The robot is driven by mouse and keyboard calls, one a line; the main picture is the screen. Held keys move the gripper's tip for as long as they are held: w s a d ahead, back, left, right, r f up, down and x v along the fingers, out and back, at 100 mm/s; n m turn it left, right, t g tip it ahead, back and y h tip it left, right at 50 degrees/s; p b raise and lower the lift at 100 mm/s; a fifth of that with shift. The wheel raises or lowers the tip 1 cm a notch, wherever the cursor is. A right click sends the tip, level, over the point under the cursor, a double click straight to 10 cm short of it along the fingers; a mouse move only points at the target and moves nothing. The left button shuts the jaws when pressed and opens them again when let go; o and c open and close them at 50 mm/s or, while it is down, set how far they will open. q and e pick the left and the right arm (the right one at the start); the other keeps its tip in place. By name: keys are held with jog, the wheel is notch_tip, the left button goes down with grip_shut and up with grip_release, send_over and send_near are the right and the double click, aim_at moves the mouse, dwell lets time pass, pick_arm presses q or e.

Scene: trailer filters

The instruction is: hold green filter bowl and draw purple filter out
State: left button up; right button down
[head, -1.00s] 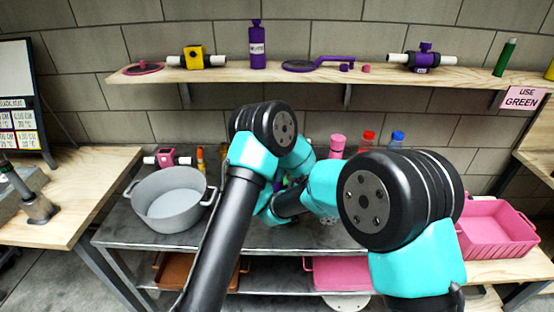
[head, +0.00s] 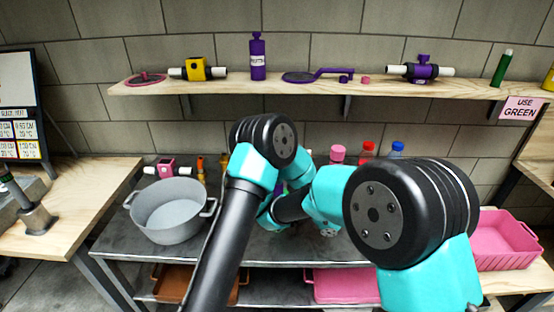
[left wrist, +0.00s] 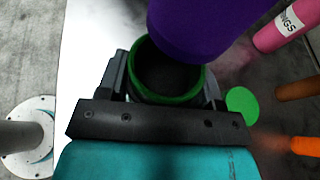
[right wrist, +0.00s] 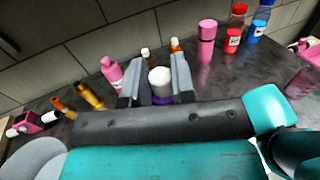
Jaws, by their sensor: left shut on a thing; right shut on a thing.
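In the left wrist view my left gripper (left wrist: 164,84) is shut on the green filter bowl (left wrist: 194,91), with one finger on each side of it. The bowl's round opening faces the camera and looks dark inside. The purple filter (left wrist: 205,25) overlaps the far part of the rim. I cannot tell whether its end is still inside the bowl. In the right wrist view my right gripper (right wrist: 158,80) is shut on a white end piece (right wrist: 160,80) with purple (right wrist: 162,100) below it. In the head view my arms hide both grippers and most of the work.
A grey pot (head: 168,212) stands left on the metal table. Pink (right wrist: 207,40), red (right wrist: 233,35) and blue (right wrist: 257,32) bottles stand behind my arms. A flat green disc (left wrist: 242,102) lies beside the bowl. A pink bin (head: 505,240) is at the right.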

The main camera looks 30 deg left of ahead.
pick_arm(q)
jog(key=o, duration=1.1)
pick_arm(e)
jog(key=shift+s+a, duration=0.1)
jog(key=shift+a, duration=0.1)
pick_arm(q)
jog(key=v, duration=0.8)
jog(key=shift+d+f, duration=0.1)
jog(key=shift+d, duration=0.05)
jog(key=x, duration=0.7)
pick_arm(e)
jog(key=shift+r, duration=0.1)
pick_arm(q)
jog(key=shift+s+a+f, duration=0.1)
jog(key=shift+s+a, duration=0.05)
jog(key=shift+a, duration=0.45)
pick_arm(e)
jog(key=shift+d, duration=0.15)
